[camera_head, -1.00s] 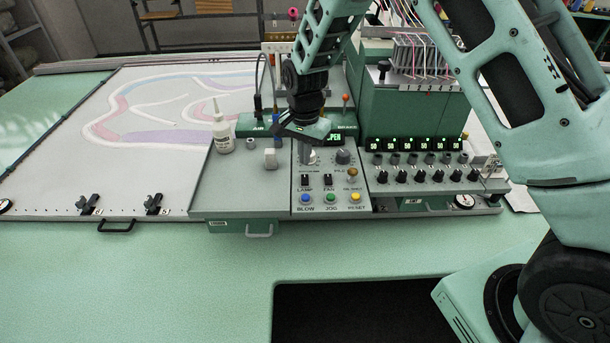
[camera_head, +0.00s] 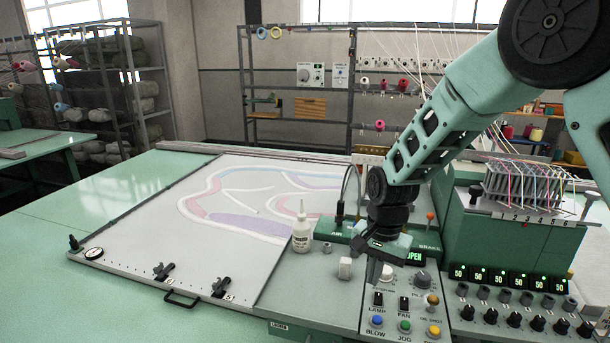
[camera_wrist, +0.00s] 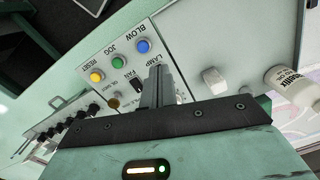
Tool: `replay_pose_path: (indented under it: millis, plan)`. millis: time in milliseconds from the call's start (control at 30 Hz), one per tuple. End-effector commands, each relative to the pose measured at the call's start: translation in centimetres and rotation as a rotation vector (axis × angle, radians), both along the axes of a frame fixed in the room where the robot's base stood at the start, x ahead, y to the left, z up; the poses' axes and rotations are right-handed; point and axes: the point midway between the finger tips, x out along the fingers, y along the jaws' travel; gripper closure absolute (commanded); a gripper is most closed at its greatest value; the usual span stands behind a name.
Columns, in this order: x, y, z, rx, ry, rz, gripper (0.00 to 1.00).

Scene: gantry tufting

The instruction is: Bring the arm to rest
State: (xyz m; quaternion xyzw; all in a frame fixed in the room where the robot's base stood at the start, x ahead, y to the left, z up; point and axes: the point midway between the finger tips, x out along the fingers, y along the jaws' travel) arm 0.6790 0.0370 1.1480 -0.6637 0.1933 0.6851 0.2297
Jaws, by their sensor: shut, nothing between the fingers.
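My gripper (camera_head: 374,270) points down over the left part of the control panel (camera_head: 390,325), above the lamp and fan switches. Its narrow fingers are together and empty. In the wrist view, my gripper (camera_wrist: 160,72) hangs over the panel, with the blue BLOW button (camera_wrist: 143,46), the green JOG button (camera_wrist: 116,61) and the yellow RESET button (camera_wrist: 96,76) beyond the tips. I cannot tell from these views how high the tips are above the panel. The arm reaches in from the upper right.
A green yarn unit (camera_head: 510,240) with a row of displays stands on the right. The framed cloth (camera_head: 150,250) lies left. A shelf rack (camera_head: 300,100) stands behind.

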Motion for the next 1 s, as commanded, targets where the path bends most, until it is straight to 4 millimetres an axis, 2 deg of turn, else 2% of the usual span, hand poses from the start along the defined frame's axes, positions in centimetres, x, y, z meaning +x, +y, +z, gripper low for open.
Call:
replay_pose_path:
  millis: [100, 233, 400, 500, 600, 700, 1000]
  plan:
    - [-5.8, 2.9, 0.6, 0.047, -0.011, 0.249, 1.0]
    - [-12.6, 4.8, 1.3, 0.073, -0.031, 0.544, 1.0]
    - [-21.2, 4.8, 0.8, 0.063, -0.062, 0.917, 1.0]
    - [-25.0, 4.1, 0.0, 0.042, -0.074, 1.087, 1.0]
    - [-27.4, 3.3, -0.6, 0.022, -0.08, 1.204, 1.0]
    - [-28.6, 2.8, -0.9, 0.009, -0.082, 1.264, 1.0]
    - [-28.9, 2.6, -0.8, 0.006, -0.081, 1.284, 1.0]
